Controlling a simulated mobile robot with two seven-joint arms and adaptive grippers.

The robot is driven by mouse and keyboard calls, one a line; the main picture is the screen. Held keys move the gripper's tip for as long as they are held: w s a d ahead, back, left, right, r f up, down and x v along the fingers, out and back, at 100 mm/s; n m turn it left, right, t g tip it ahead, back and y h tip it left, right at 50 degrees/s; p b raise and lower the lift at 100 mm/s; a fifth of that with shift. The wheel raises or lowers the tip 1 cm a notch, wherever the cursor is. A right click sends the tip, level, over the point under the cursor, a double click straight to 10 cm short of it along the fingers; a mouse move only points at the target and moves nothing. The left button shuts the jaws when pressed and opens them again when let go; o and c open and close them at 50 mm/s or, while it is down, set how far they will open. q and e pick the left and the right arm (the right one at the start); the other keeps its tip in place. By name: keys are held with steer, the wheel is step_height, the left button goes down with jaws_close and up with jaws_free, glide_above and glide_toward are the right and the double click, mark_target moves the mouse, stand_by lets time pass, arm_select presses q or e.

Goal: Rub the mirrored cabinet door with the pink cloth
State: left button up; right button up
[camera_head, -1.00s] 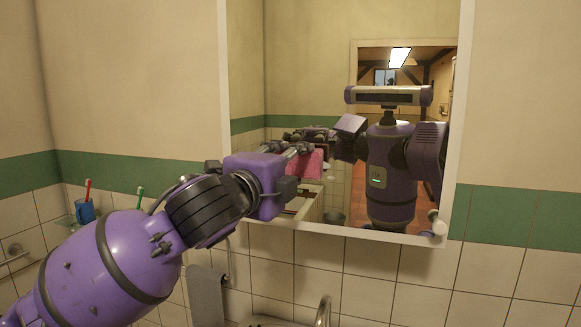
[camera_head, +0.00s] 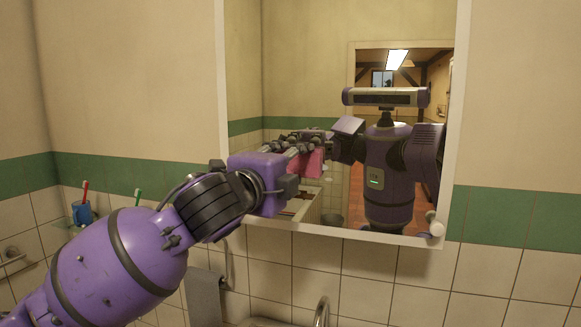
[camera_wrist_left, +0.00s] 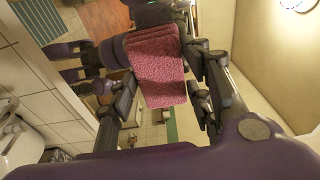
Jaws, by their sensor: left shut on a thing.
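The mirrored cabinet door (camera_head: 300,60) hangs on the wall in the middle of the head view. It is closed, with a white frame and a round pale knob (camera_head: 435,229) at its lower right. My left gripper (camera_head: 299,152) is in front of the mirror's lower left part, shut on the pink cloth (camera_head: 311,163). In the left wrist view the cloth (camera_wrist_left: 155,70) hangs as a textured pink piece between the two dark fingers. Whether it touches the glass is hard to tell, since gripper and reflection run together. My right gripper does not show directly.
The mirror reflects my head and body and a doorway. A blue cup (camera_head: 82,212) with a red toothbrush and a green toothbrush (camera_head: 136,197) stand at left. Below are a grey towel (camera_head: 204,298) and a tap (camera_head: 322,312). The wall right of the cabinet is clear.

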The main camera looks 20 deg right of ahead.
mark_target(313, 165)
arm_select(q)
steer(key=shift+s+d, duration=0.55)
steer(key=shift+d, duration=0.2)
steer(key=shift+s+d, duration=0.55)
steer(key=shift+d, duration=0.2)
steer(key=shift+s+d, duration=0.45)
steer(key=shift+d, duration=0.35)
steer(key=shift+s+d, duration=0.4)
steer(key=shift+d, duration=0.35)
steer(key=shift+w+a, duration=0.7)
steer(key=shift+a, duration=0.35)
steer(key=shift+w+a, duration=0.65)
steer(key=shift+a, duration=0.4)
steer(key=shift+w+a, duration=0.7)
steer(key=shift+a, duration=0.35)
steer(key=shift+s, duration=0.15)
steer(key=shift+s+a, duration=0.1)
steer(key=shift+s, duration=0.1)
steer(key=shift+s+d+v, duration=0.1)
steer(key=shift+d+v, duration=0.05)
steer(key=shift+v, duration=1.2)
steer(key=shift+s+d+v, duration=0.1)
steer(key=shift+v, duration=1.25)
steer(key=shift+s, duration=0.1)
